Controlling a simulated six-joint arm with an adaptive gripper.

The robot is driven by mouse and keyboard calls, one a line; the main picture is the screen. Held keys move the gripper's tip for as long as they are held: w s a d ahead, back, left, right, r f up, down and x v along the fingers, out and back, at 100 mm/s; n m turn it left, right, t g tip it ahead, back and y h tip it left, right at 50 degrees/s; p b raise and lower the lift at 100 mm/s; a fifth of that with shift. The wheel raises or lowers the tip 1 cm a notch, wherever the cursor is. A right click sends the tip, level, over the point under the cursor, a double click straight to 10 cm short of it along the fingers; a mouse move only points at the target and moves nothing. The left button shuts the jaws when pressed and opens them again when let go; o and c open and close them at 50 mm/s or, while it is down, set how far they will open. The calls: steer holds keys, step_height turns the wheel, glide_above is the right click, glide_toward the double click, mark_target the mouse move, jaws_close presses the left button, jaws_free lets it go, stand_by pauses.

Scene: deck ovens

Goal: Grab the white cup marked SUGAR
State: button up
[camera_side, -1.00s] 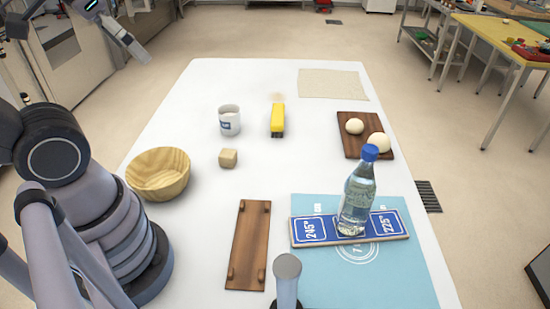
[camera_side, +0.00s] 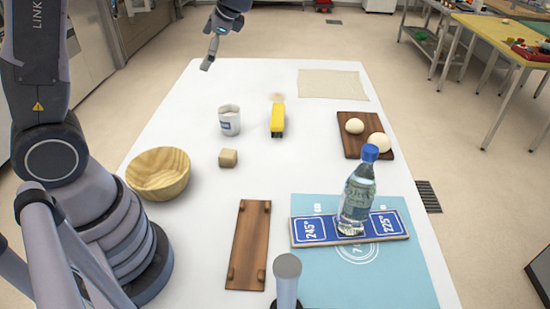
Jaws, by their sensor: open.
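A white cup (camera_side: 229,120) with a small blue label stands upright on the white table, left of the yellow object. The label's writing is too small to read. My gripper (camera_side: 207,66) is above the far left edge of the table in the picture, higher than the cup and apart from it. It is open and holds nothing.
A yellow object (camera_side: 277,119) stands right of the cup. A wooden cube (camera_side: 228,158) and wooden bowl (camera_side: 158,174) are nearer. A water bottle (camera_side: 357,195) stands on a blue sign board (camera_side: 304,230). Dough balls lie on a brown board (camera_side: 350,148).

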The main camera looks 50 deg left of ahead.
steer(key=w+a+f+m+t+y, duration=0.1)
steer(key=w+f+m+y, duration=0.2)
steer(key=f, duration=0.6)
steer(key=w+a+f+m+t+y, duration=0.1)
steer(key=w+f+m+y, duration=0.3)
steer(key=f, duration=0.5)
steer(key=w+a+f+m+y, duration=0.1)
steer(key=w+f+m+y, duration=0.2)
steer(key=f, duration=0.6)
steer(key=shift+w+f+m+t, duration=0.15)
steer(key=shift+w+m+t, duration=0.25)
steer(key=shift+w+m, duration=0.95)
steer(key=shift+w+a+f+y, duration=0.15)
steer(key=shift+w+f+y, duration=0.15)
steer(key=shift+f, duration=0.05)
glide_toward(229, 109)
steer(key=shift+s+a+r, duration=0.85)
steer(key=shift+s, duration=0.25)
steer(key=a, duration=0.5)
steer(key=shift+w+a+f, duration=0.1)
steer(key=shift+w+a, duration=0.2)
steer(key=c, duration=1.1)
